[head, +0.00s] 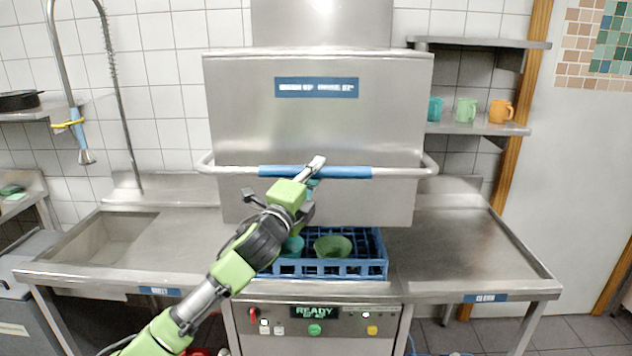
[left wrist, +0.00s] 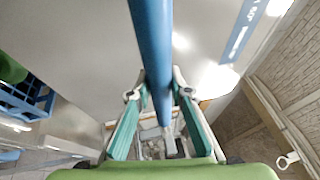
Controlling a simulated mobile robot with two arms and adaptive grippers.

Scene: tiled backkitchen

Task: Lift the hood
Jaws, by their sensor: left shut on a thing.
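The hood (head: 320,130) is a large steel box with a blue label, standing partly raised above a blue dish rack (head: 375,268). Its bar handle with a blue grip (head: 345,172) runs across the front. My left gripper (head: 316,170) is at the middle of this handle. In the left wrist view the blue grip (left wrist: 152,45) passes between the teal-padded fingers of the left gripper (left wrist: 158,115), which is shut on it. A green bowl (head: 333,246) and a teal dish (head: 292,246) sit in the rack; my arm hides part of the rack. My right gripper is not in view.
A sink (head: 95,238) with a hanging spray hose (head: 85,150) is on the left counter. The right counter (head: 450,240) is clear. Several cups, one orange (head: 500,111), stand on the right shelf (head: 480,126). A control panel (head: 316,318) is below the rack.

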